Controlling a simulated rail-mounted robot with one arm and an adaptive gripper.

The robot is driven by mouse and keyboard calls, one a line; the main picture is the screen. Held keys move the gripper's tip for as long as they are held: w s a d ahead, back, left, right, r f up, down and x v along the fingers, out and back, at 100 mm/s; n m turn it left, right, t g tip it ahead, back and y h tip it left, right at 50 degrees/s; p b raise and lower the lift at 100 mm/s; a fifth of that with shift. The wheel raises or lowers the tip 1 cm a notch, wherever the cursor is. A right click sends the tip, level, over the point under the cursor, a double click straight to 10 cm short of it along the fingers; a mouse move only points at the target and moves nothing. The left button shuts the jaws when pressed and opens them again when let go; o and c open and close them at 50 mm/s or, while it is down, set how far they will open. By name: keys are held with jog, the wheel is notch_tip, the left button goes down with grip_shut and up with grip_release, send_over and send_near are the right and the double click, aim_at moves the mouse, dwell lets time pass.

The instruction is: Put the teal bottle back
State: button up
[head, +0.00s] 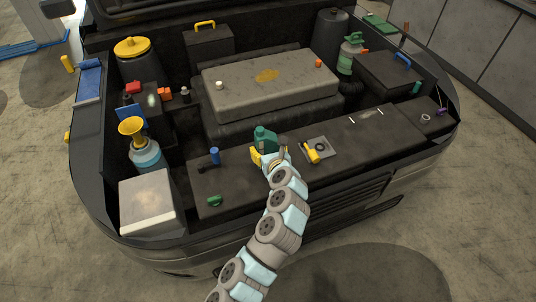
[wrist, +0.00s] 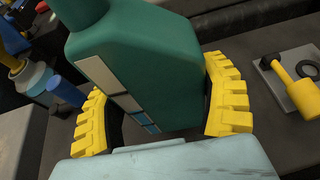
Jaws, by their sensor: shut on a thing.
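The teal bottle (head: 265,140) is at the front middle of the engine bay in the head view, upright or nearly so. In the wrist view the bottle (wrist: 140,70) fills the middle, with a pale label on one face and its top cut off by the frame. My gripper (head: 268,157) has its yellow fingers on both sides of the bottle, and it also shows in the wrist view (wrist: 160,115). It is shut on the bottle. Whether the bottle's base touches the dark front ledge (head: 370,140) cannot be told.
A grey plate with a yellow-handled tool (head: 312,153) lies right of the bottle. A blue-topped item (head: 214,156) stands left, and a green piece (head: 214,200) lies nearer the front. A yellow funnel in a blue bottle (head: 146,155) and a pale box (head: 147,205) are farther left. The grey engine cover (head: 270,95) is behind.

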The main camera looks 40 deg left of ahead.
jog(key=shift+w+a+f, duration=0.1)
jog(key=shift+w+f, duration=0.35)
jog(key=shift+f, duration=1.15)
jog(key=shift+s+f+p, duration=0.1)
jog(key=shift+f+p, duration=0.05)
jog(key=shift+p, duration=0.15)
jog(key=o, duration=1.2)
jog(key=shift+a+f+b, duration=0.1)
jog(key=shift+f+b, duration=0.3)
jog(key=shift+b, duration=0.8)
jog(key=p+v, duration=0.5)
jog(key=v, duration=1.2)
jog(key=shift+w+d+r, duration=0.25)
jog(key=shift+d+r, duration=0.1)
jog(key=shift+r, duration=0.2)
